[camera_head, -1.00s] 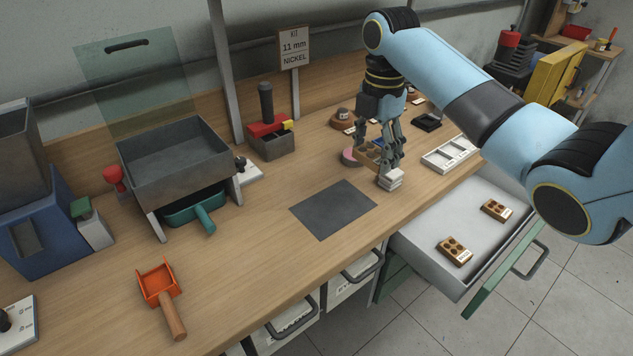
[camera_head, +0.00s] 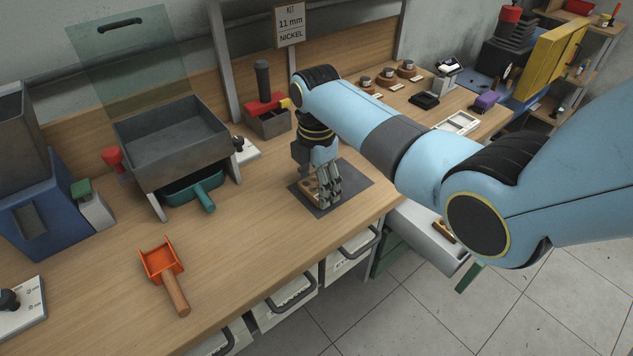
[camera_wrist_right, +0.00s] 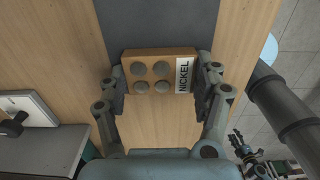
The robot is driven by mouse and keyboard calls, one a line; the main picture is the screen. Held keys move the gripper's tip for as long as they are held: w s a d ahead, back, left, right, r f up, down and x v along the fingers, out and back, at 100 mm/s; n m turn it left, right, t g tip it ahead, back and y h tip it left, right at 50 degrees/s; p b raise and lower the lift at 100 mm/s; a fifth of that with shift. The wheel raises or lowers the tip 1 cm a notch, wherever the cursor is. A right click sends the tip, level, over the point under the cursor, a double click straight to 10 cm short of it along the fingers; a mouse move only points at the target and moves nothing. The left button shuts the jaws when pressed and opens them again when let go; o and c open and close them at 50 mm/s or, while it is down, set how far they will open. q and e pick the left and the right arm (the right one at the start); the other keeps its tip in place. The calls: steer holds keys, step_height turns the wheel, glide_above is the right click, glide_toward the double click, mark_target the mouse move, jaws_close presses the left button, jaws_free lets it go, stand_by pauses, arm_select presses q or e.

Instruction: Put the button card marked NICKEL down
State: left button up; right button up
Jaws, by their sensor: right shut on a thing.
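The button card marked NICKEL (camera_wrist_right: 152,68) is a small tan block with several grey round buttons and a white label. My right gripper (camera_wrist_right: 160,85) is shut on it, with one finger at each end, in the right wrist view. In the head view my right gripper (camera_head: 325,200) is low over the dark grey mat (camera_head: 353,181), and the card (camera_head: 309,190) is mostly hidden by the fingers. I cannot tell whether the card touches the mat.
A red-topped box (camera_head: 268,120) is behind the mat. An open drawer (camera_head: 425,235) is at the right, partly hidden by my arm.

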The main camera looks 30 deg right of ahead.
steer(key=o, duration=1.2)
steer(key=shift+f, duration=0.1)
steer(key=shift+c, duration=0.2)
step_height(320, 180, up, 12)
